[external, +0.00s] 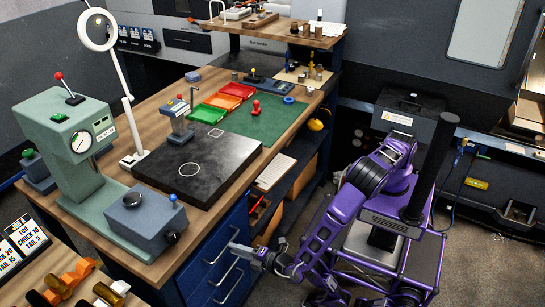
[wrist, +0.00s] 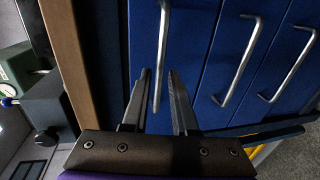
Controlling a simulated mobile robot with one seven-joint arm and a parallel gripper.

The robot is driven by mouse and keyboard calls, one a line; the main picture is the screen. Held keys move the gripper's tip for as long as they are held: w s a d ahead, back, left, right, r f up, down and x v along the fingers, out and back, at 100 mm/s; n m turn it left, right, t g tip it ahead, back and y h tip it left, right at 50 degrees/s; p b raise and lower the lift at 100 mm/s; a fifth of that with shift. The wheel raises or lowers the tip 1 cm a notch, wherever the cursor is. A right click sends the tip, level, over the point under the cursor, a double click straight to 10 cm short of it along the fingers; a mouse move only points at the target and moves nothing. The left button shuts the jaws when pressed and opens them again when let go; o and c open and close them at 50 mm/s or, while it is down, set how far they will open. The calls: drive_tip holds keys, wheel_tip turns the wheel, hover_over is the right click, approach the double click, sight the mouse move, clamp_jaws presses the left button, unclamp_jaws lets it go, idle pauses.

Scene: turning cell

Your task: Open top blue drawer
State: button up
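The top blue drawer (external: 212,249) is in the bench front, just under the wooden top, and looks closed. Its silver bar handle (external: 216,254) runs along the front. In the wrist view, which is turned sideways, this handle (wrist: 162,45) is the leftmost one, nearest the wooden edge. My gripper (external: 234,247) is at the right end of the handle. In the wrist view my gripper (wrist: 160,74) is open, with one finger on each side of the handle's line. The handle's lower end shows between the fingers. I cannot tell whether either finger touches it.
Two more blue drawers with silver handles (wrist: 238,60) (wrist: 293,64) lie below the top one. The wooden bench top (external: 160,95) overhangs the drawers and carries a green press (external: 65,135) and a blue-grey box (external: 146,220). Open shelves (external: 283,183) are to the right.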

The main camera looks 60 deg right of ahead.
sight(226, 245)
drive_tip(key=shift+x, duration=2.3)
drive_tip(key=shift+c, duration=0.2)
clamp_jaws()
drive_tip(key=shift+r, duration=0.1)
